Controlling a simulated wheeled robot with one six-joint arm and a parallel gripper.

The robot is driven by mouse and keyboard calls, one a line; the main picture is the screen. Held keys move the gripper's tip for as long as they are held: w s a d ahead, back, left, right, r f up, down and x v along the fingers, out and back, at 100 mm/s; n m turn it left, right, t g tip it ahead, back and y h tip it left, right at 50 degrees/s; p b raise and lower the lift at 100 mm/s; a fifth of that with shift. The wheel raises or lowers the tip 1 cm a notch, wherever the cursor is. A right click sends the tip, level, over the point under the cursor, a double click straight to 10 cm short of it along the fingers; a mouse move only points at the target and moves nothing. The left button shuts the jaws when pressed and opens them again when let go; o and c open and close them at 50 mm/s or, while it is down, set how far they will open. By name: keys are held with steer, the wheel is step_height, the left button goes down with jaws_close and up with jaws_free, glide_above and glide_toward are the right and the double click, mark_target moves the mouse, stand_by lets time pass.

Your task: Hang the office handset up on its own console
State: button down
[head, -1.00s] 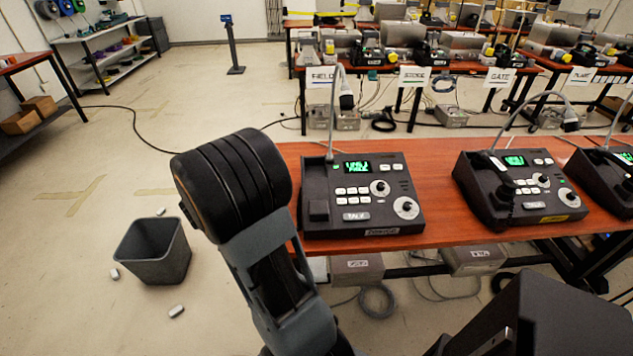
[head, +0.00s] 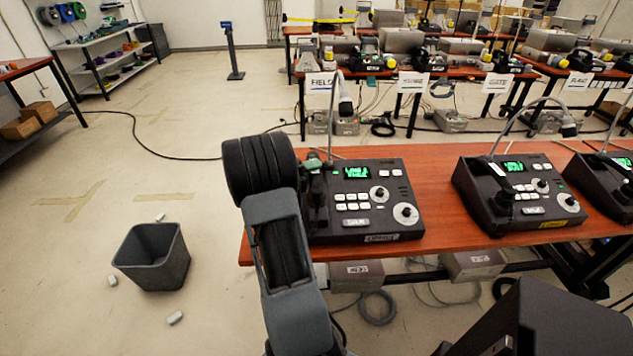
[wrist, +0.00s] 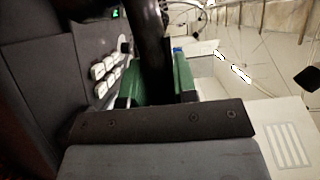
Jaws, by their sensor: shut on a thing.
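The office console (head: 381,218) is a dark desk unit with a green-lit screen, white keys and two dials, on the near red-brown table. The black handset (wrist: 152,38) is between the green fingers of my gripper (wrist: 160,82) in the wrist view, and my gripper is shut on it. The console's keys show close by on the left of that view. In the head view a dark upright shape, apparently the handset (head: 318,190), is over the console's left side, at the cradle. My arm hides most of my gripper there. I cannot tell whether handset and cradle touch.
A second console (head: 540,203) with its handset stands to the right, and a third (head: 606,182) at the right edge. A thin gooseneck microphone (head: 336,105) rises behind the office console. A grey bin (head: 152,258) stands on the floor at left.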

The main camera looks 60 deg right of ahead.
steer(key=shift+d+f, duration=0.6)
steer(key=shift+f, duration=0.15)
steer(key=shift+d+f, duration=0.15)
steer(key=shift+f, duration=1.45)
steer(key=shift+f, duration=0.2)
steer(key=c, duration=0.9)
jaws_free()
